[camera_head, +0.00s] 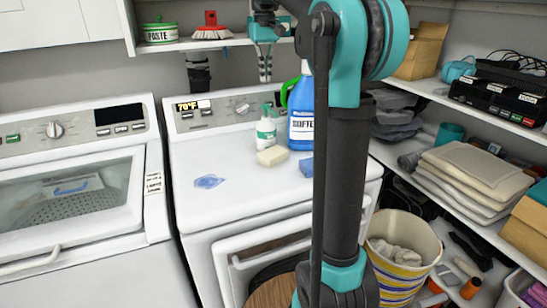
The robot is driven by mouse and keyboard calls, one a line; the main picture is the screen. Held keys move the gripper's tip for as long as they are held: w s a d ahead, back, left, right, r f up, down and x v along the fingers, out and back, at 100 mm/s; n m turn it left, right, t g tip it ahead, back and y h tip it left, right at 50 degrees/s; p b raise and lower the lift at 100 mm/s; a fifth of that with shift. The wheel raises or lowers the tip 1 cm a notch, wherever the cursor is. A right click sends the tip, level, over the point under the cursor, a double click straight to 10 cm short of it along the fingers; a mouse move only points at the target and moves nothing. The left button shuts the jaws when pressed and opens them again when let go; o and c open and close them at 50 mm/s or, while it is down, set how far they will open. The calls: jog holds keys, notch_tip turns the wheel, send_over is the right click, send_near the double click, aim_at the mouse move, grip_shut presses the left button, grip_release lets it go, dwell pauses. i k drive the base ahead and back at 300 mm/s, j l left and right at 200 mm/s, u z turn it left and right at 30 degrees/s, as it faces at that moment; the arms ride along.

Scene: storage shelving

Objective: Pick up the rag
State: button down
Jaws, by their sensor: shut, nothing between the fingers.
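A thin, irregular blue patch (210,181) lies flat on the white top of the right-hand machine, left of centre. It may be the rag or a spill; I cannot tell which. A second blue piece (306,167) lies farther right, partly hidden behind my arm; it may be a folded cloth or a sponge. A pale cloth (397,253) lies in the striped basket. My gripper (265,78) hangs point down at the back, above the machine's control panel and in front of the wall. It looks shut and empty, away from all three.
A white and green bottle (266,132), a pale bar (272,156) and a blue detergent bottle (301,115) stand on the right machine (215,215). A small shelf (200,44) is above. Full shelving (500,240) lines the right.

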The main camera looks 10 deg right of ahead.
aim_at(272, 156)
jog(key=k, duration=1)
